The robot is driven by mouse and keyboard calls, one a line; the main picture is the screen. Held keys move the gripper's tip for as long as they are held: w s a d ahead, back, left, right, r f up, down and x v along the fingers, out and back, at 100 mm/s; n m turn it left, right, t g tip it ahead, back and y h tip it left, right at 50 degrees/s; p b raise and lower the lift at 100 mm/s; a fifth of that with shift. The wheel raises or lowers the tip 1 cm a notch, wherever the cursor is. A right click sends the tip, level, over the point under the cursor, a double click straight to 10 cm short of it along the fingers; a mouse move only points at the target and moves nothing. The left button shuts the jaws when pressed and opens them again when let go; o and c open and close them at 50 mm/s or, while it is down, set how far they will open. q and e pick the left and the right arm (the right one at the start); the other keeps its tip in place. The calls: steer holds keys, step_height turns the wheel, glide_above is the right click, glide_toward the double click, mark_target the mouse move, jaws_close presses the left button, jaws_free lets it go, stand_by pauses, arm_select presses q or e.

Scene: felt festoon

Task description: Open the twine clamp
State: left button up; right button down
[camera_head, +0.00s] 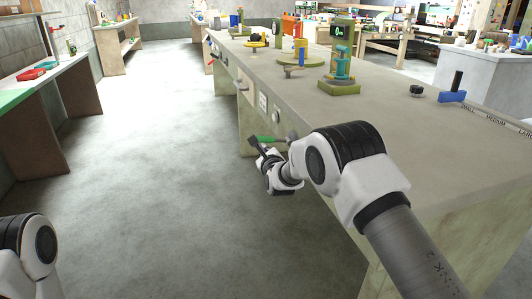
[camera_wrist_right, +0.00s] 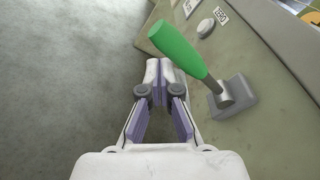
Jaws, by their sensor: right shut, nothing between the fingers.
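A lever with a green handle (camera_wrist_right: 180,48) and a grey base (camera_wrist_right: 238,97) is fixed to the bench's side face in the right wrist view. No label names it as the twine clamp. In the head view its green handle (camera_head: 266,139) shows just beyond my right gripper (camera_head: 257,147). In the wrist view my right gripper (camera_wrist_right: 159,72) is shut and empty, its fingertips left of the lever and apart from it, below the handle's free end. My left gripper is out of view; only part of that arm shows at bottom left.
The long bench (camera_head: 400,130) carries a green stand with a teal part (camera_head: 342,66), a blue block with a black upright (camera_head: 453,95) and a small black knob (camera_head: 416,90). A round button (camera_wrist_right: 206,27) is on its side. The floor (camera_head: 150,170) to the left is clear.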

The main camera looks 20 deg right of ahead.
steer(key=shift+d+r+p, duration=0.15)
steer(key=shift+r+p, duration=0.6)
steer(key=shift+r, duration=0.9)
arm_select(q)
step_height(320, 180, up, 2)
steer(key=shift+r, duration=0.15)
arm_select(e)
steer(key=shift+d+r, duration=0.1)
steer(key=shift+r, duration=0.25)
steer(key=shift+w+d+r, duration=0.1)
steer(key=shift+r, duration=0.2)
steer(key=shift+f, duration=0.1)
steer(key=shift+f, duration=0.35)
glide_toward(265, 138)
step_height(265, 138, down, 3)
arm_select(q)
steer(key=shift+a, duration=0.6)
arm_select(e)
steer(key=shift+a+f, duration=0.1)
steer(key=shift+a, duration=0.25)
